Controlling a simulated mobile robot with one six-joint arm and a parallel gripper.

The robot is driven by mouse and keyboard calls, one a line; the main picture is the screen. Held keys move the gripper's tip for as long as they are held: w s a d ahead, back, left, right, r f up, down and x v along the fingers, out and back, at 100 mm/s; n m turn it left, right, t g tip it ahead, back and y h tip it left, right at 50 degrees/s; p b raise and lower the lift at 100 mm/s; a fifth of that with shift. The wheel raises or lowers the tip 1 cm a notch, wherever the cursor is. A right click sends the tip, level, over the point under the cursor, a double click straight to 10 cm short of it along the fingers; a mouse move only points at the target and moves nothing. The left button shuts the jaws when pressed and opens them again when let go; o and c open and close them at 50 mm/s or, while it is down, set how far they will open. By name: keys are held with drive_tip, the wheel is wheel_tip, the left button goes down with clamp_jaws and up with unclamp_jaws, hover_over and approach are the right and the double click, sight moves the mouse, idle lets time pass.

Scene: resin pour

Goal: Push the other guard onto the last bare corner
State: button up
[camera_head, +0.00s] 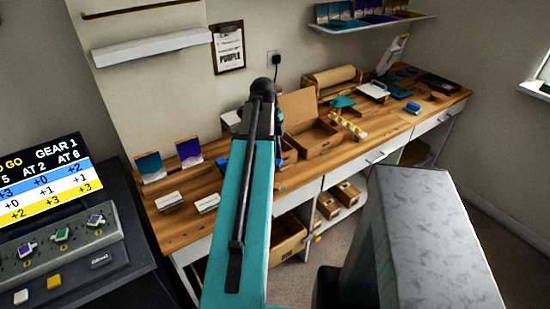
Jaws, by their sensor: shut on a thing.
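My teal arm (240,215) reaches up and forward across the middle of the view, with a dark joint at its top. My gripper is not clearly visible; the arm hides it and part of the bench behind. I cannot make out a corner guard or a bare corner. An open cardboard carton (318,139) stands on the wooden bench (182,229), just right of the arm. Two small panels, one teal (150,167) and one purple (189,152), lean on the wall at the left.
White stacks (168,201) lie at the bench's left. A row of yellow-and-white items (347,126), a brown roll (333,77) and a blue object (412,108) stand right of the carton. A screen (45,185) and console (62,250) fill the lower left. Boxes (288,240) sit under the bench.

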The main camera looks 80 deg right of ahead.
drive_tip(key=shift+m, duration=0.3)
drive_tip(key=shift+d+m, duration=0.25)
drive_tip(key=shift+m, duration=0.25)
drive_tip(key=w+d+m+p, duration=0.1)
drive_tip(key=w+d+p, duration=0.1)
drive_tip(key=w, duration=0.3)
drive_tip(key=w+d+m+p, duration=0.2)
drive_tip(key=w+d+p, duration=0.1)
drive_tip(key=w, duration=0.3)
drive_tip(key=w+d+f+m+p, duration=0.1)
drive_tip(key=w+d+m+p, duration=0.1)
drive_tip(key=w+d+p, duration=0.1)
drive_tip(key=shift+w+d+t+y, duration=0.2)
drive_tip(key=shift+w+d, duration=0.25)
drive_tip(key=shift+w, duration=0.15)
drive_tip(key=shift+w+d+t+y, duration=0.1)
drive_tip(key=shift+w+d+y, duration=0.1)
drive_tip(key=shift+w+d, duration=0.3)
drive_tip(key=shift+w+a, duration=0.25)
drive_tip(key=shift+w, duration=0.25)
drive_tip(key=shift+f+b, duration=0.8)
drive_tip(key=shift+f, duration=1.05)
